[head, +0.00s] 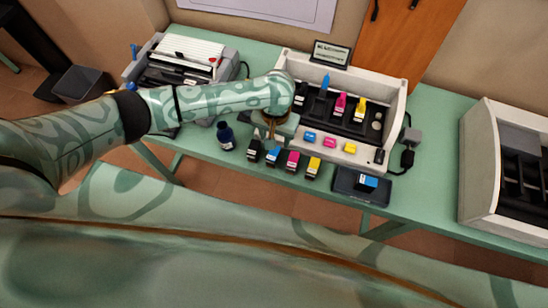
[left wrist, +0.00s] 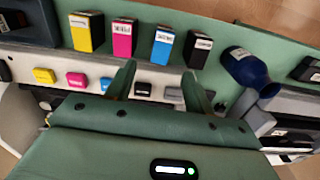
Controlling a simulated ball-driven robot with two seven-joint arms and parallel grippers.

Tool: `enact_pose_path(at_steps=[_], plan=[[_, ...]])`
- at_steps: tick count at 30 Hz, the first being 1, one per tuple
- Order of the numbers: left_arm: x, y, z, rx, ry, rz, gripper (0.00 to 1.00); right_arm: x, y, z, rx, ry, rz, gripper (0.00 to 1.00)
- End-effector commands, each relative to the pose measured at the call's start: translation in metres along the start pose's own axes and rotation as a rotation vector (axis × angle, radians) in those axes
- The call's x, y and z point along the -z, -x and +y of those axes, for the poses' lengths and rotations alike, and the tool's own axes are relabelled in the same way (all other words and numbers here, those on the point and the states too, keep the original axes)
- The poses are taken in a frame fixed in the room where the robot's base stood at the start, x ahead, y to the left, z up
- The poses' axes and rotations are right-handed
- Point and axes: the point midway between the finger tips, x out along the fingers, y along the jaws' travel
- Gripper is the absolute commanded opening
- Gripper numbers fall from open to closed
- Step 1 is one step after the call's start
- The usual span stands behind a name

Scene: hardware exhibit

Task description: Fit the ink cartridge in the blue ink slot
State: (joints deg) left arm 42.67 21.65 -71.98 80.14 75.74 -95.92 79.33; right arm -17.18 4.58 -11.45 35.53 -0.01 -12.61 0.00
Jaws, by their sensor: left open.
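My left gripper (head: 270,130) is open and empty above the front row of cartridges; its two fingers (left wrist: 159,70) straddle the line toward the blue cartridge (left wrist: 162,47), apart from it. That blue cartridge (head: 272,156) stands on the table between a black one (head: 254,150) and a magenta one (head: 292,161). Another blue cartridge (head: 367,183) rests on a dark tray (head: 348,190) at the right. The open printer (head: 390,100) holds magenta (head: 340,104) and yellow (head: 360,109) cartridges. The dark blue-slot area (head: 319,103) lies left of the magenta, below a blue pointed marker (head: 325,83). My right gripper is not seen.
A yellow cartridge (head: 313,168) ends the front row. Coloured pads, including a blue one (head: 309,137), line the printer's front. A small screen (head: 331,53) stands behind; another machine (head: 160,65) is at left.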

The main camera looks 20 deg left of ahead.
Motion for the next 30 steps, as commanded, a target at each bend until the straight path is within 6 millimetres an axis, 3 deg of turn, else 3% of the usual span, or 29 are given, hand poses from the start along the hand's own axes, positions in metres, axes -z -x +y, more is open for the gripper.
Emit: enact_pose_path(at_steps=[1, 8, 16, 26, 30], plan=[[0.0, -0.014, 0.0, 0.001, -0.001, -0.002, 0.53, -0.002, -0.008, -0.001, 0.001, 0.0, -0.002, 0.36], [0.0, -0.034, 0.001, -0.001, -0.003, 0.001, 0.53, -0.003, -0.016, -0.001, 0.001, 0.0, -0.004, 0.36], [-0.003, -0.077, -0.001, 0.0, -0.002, 0.0, 0.53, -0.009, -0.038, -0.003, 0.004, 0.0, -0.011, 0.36], [-0.003, -0.082, -0.001, -0.001, -0.003, 0.002, 0.53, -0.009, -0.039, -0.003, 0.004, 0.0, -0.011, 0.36], [-0.003, -0.082, -0.001, -0.001, -0.003, 0.002, 0.14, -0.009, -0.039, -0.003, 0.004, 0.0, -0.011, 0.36]])
